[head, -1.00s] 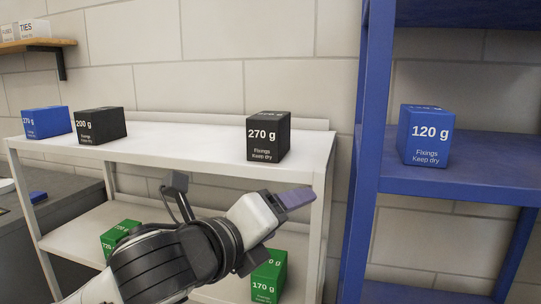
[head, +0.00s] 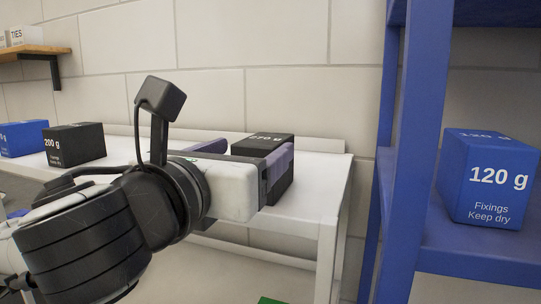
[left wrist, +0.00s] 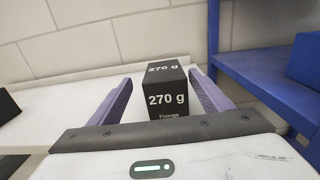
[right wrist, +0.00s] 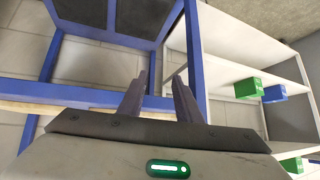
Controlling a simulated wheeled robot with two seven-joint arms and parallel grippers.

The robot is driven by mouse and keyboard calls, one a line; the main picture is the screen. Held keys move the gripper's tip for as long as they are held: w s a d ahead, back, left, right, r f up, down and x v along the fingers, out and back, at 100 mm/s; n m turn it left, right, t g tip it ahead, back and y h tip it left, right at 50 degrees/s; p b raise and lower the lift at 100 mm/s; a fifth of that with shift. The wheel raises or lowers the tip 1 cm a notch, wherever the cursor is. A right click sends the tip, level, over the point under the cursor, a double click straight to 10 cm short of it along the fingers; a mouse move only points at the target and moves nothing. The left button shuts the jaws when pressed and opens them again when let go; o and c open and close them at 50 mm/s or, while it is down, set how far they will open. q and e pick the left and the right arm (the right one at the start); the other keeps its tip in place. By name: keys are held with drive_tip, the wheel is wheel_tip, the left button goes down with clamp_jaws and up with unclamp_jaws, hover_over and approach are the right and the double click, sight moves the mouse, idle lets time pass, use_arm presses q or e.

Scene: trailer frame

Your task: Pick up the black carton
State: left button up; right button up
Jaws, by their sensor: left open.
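The black carton marked 270 g (head: 277,147) stands upright near the right end of the white shelf top. My left gripper (head: 258,158) is in front of it and hides much of its front face. In the left wrist view the black carton (left wrist: 167,88) lies straight ahead between the two open purple fingers, with space on both sides; contact is not visible. Another black carton, marked 200 g (head: 75,145), stands further left on the same shelf top. My right gripper (right wrist: 160,82) shows only in its own wrist view, with its fingers apart and nothing between them.
A blue carton marked 120 g (head: 490,180) stands on the blue rack (head: 412,130) at right, whose post is close to my left gripper. Another blue carton (head: 22,138) is at far left. Green cartons (right wrist: 248,88) sit on lower shelves of the white unit.

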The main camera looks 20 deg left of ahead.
sight(273, 134)
use_arm(q)
drive_tip(key=w+r+p, duration=0.1)
drive_tip(key=p, duration=0.1)
drive_tip(key=shift+p, duration=0.3)
drive_tip(key=shift+w+f+p, duration=0.2)
drive_tip(key=shift+w+p, duration=0.1)
drive_tip(key=shift+p, duration=0.15)
drive_tip(key=shift+w+f+b, duration=0.25)
drive_tip(key=shift+w+b, duration=0.1)
drive_tip(key=shift+w, duration=0.3)
drive_tip(key=shift+w+d, duration=0.1)
drive_tip(key=shift+w, duration=0.5)
drive_tip(key=w, duration=0.5)
drive_tip(key=shift+w+d+p, duration=0.1)
drive_tip(key=shift+d+p, duration=0.2)
drive_tip(key=shift+d, duration=0.05)
use_arm(e)
drive_tip(key=shift+s+d+r, duration=0.3)
drive_tip(key=shift+d+r, duration=0.05)
drive_tip(key=shift+r, duration=0.2)
drive_tip(key=shift+s+d+r, duration=0.25)
drive_tip(key=shift+d+r, duration=0.05)
drive_tip(key=shift+r, duration=0.25)
use_arm(q)
drive_tip(key=c, duration=1.3)
